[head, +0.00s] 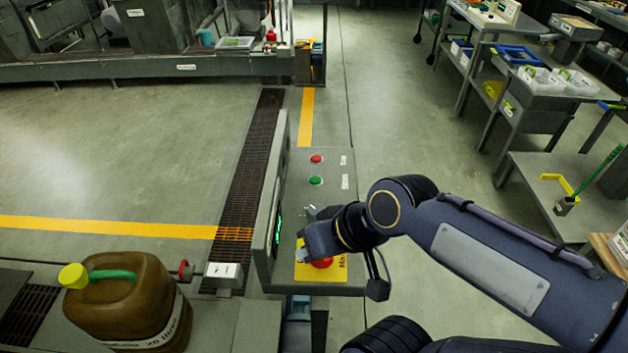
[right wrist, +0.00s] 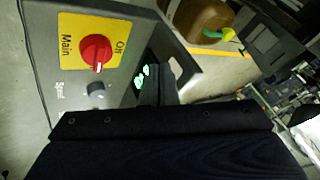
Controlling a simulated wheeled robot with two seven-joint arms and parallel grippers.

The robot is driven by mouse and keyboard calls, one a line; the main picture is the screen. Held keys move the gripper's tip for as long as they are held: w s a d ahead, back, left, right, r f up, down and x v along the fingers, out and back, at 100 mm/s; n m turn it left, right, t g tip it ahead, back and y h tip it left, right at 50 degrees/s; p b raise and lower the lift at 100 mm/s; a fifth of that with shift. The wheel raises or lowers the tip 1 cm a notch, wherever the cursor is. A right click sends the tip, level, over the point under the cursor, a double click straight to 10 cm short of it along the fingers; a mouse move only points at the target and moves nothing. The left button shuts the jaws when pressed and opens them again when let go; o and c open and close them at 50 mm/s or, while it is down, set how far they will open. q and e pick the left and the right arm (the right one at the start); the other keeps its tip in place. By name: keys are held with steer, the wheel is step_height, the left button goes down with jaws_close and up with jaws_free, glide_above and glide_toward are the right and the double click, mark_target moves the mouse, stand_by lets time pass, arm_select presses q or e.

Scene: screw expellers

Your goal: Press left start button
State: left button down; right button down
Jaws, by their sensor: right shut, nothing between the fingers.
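A grey control panel (head: 297,199) stands left of my right arm. A green button (head: 316,180) sits on its far part, below a red button (head: 316,158). Their labels are too small to read surely. My right gripper (head: 308,243) is over the near part of the panel, shut and empty, apart from the green button. It partly covers a red rotary switch (head: 322,263) on a yellow plate. In the right wrist view this red switch (right wrist: 96,50) shows with "Main" and "Off". My left gripper is not in view.
A brown canister (head: 130,300) with a yellow cap stands at the lower left. A small black knob (right wrist: 96,89) is beside the switch. A lit green display (head: 278,228) is on the panel's left side. Work tables (head: 535,100) stand at the right, with open floor between.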

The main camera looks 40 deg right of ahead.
steer(key=w+d+m+t+h+b, duration=0.2)
steer(key=w+d+m+b, duration=0.2)
steer(key=w+d, duration=0.75)
steer(key=m+t+h+b, duration=0.1)
steer(key=m+h+b, duration=0.1)
steer(key=m+b, duration=0.1)
glide_above(317, 182)
steer(key=shift+f, duration=0.6)
steer(key=shift+f, duration=0.1)
step_height(317, 182, down, 9)
steer(key=b, duration=0.7)
steer(key=shift+s+b, duration=0.1)
steer(key=shift+b, duration=0.3)
steer(key=shift+f+b, duration=0.25)
steer(key=shift+b, duration=0.1)
